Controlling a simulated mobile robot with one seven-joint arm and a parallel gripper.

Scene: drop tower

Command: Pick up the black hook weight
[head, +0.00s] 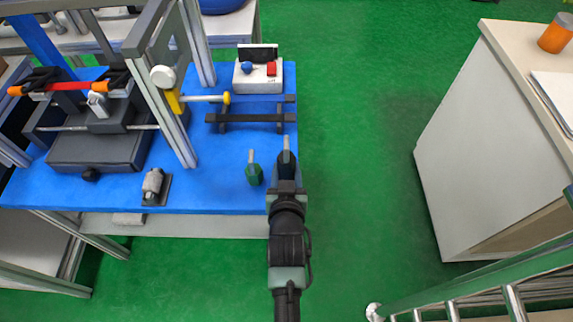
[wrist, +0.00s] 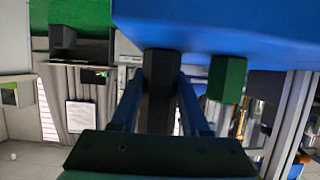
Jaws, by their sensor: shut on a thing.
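The black hook weight (head: 287,163) is at the right front edge of the blue table, with its pale hook pointing up the picture. It also shows as a dark six-sided body in the wrist view (wrist: 160,88). My gripper (head: 286,184) is shut on it, with one finger on each side in the wrist view (wrist: 159,100). I cannot tell whether the weight touches the table or is lifted. The fingertips are partly hidden in the head view.
A green hook weight (head: 254,175) stands close to the left, on the blue table (head: 215,190). A dark rack (head: 250,118) and a white control box (head: 270,84) stand farther back. The metal tower frame (head: 165,105) is to the left. Green floor is clear to the right.

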